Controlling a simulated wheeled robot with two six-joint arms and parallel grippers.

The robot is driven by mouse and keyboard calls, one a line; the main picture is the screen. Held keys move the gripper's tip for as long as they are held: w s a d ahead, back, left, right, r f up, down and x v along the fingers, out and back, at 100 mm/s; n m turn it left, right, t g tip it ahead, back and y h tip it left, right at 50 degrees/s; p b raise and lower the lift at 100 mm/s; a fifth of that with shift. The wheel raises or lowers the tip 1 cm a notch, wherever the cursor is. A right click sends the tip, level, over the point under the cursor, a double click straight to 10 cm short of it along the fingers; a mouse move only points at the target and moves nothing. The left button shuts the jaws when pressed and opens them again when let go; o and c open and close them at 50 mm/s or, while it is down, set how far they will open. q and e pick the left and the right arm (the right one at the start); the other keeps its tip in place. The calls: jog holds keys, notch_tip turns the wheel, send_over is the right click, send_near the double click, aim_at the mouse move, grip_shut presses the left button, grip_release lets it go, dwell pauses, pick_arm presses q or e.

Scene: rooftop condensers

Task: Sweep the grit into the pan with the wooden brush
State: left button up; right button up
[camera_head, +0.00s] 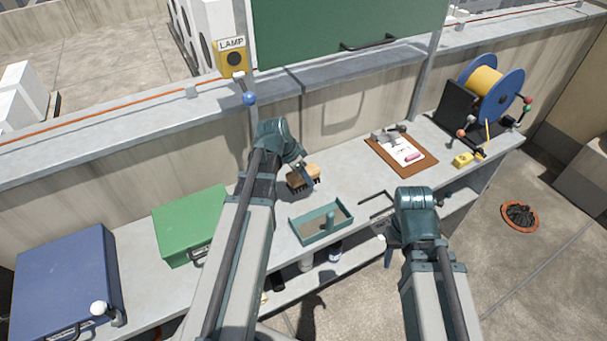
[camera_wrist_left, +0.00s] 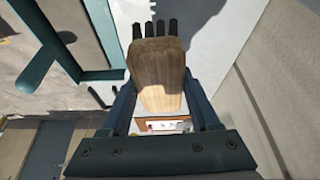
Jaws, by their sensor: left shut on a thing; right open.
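The wooden brush (camera_head: 304,176), a tan block with dark bristles, is in my left gripper (camera_head: 298,170) at the back of the grey bench. In the left wrist view its wooden block (camera_wrist_left: 156,72) sits between the fingers, bristles pointing away. The teal pan (camera_head: 299,236) lies on the bench in front and to the right of the brush, apart from it; its teal edge shows at left in the left wrist view (camera_wrist_left: 40,76). My right gripper (camera_head: 378,224) is open and empty near the bench's front edge, right of the pan. I cannot make out the grit clearly.
A green case (camera_head: 190,222) and a blue case (camera_head: 67,285) stand left on the bench (camera_head: 355,205). A brown clipboard (camera_head: 421,168) lies right of the pan. A blue reel (camera_head: 513,86) stands at the far right. A wall (camera_head: 345,110) runs behind.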

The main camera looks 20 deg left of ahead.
pick_arm(q)
jog(key=shift+r, duration=0.1)
notch_tip(320, 180, up, 3)
jog(key=p, duration=0.3)
dwell(0.6)
